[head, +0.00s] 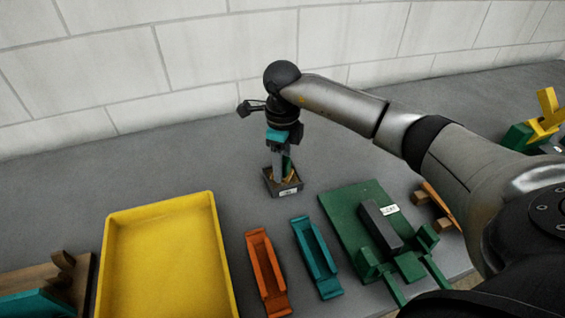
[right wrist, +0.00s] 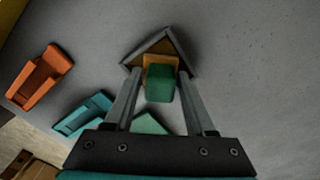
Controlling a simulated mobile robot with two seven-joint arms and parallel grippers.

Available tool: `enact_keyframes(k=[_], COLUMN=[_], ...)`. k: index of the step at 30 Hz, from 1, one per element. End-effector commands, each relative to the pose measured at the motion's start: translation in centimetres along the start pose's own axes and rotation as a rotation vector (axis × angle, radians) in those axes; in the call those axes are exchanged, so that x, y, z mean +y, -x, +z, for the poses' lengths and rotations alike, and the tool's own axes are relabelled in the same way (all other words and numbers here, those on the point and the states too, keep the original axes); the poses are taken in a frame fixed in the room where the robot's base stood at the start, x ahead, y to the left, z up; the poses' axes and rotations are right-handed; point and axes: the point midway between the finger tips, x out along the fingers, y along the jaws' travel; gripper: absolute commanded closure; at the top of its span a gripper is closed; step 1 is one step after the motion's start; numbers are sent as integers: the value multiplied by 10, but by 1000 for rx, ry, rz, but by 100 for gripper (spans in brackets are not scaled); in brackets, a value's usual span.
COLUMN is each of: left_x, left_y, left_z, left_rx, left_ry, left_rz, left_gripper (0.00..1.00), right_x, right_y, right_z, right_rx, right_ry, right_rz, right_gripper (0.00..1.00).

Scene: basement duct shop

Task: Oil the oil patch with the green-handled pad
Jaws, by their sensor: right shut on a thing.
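My right gripper (head: 284,160) points down over a small grey open box (head: 290,190) with a white label. In the right wrist view, the green handle (right wrist: 160,84) sits between the fingers of my right gripper (right wrist: 159,78), and the gripper is shut on it. The pad's tan part (right wrist: 152,58) shows beyond the handle, inside the box walls (right wrist: 137,54). My left gripper is not in view.
A yellow tray (head: 205,200) stands at the left. An orange holder (head: 265,270) and a teal holder (head: 316,256) lie between tray and board. Green brackets (head: 410,266) stand at the board's front. Bare bench lies left of the box; the block wall is behind.

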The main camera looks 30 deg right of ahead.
Motion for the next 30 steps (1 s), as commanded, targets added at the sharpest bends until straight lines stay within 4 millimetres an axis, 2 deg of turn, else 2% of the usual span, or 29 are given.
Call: enact_keyframes(k=[24, 30], left_x=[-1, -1], left_y=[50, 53], left_z=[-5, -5], left_rx=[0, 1], left_ry=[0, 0], left_rz=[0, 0], left_gripper=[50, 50], right_x=[0, 0], right_y=[66, 70], right_z=[0, 0], right_rx=[-1, 0], right_ry=[0, 0], right_rz=[-1, 1], right_gripper=[89, 89])
